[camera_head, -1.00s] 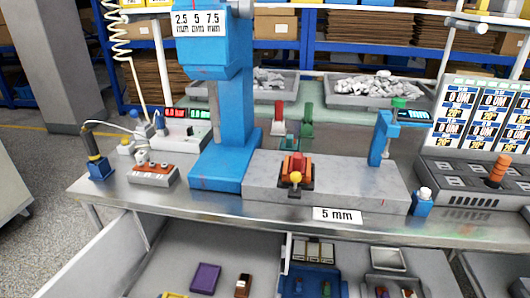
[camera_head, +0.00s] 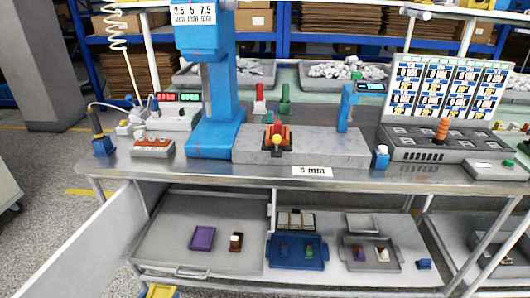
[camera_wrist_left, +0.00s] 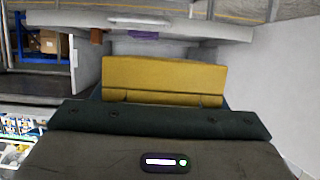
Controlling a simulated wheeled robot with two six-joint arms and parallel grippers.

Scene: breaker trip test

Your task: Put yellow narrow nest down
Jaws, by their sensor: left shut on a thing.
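The yellow narrow nest (camera_wrist_left: 165,75) is a flat yellow block, large in the left wrist view. My left gripper (camera_wrist_left: 160,118), with dark jaws, is shut on it, and the nest sticks out beyond the jaws. In the head view only a small part of the yellow nest (camera_head: 160,291) shows at the bottom edge, in front of the open drawer (camera_head: 160,245). It looks held clear of the drawer floor. The fingertips are hidden there. My right gripper is not in view.
A purple block (camera_head: 203,238) and a brown piece (camera_head: 236,241) lie in the open drawer, with bare floor to their left. A blue tray (camera_head: 283,264) and a grey tray (camera_head: 350,262) stand to the right. The workbench edge (camera_head: 210,176) overhangs the back.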

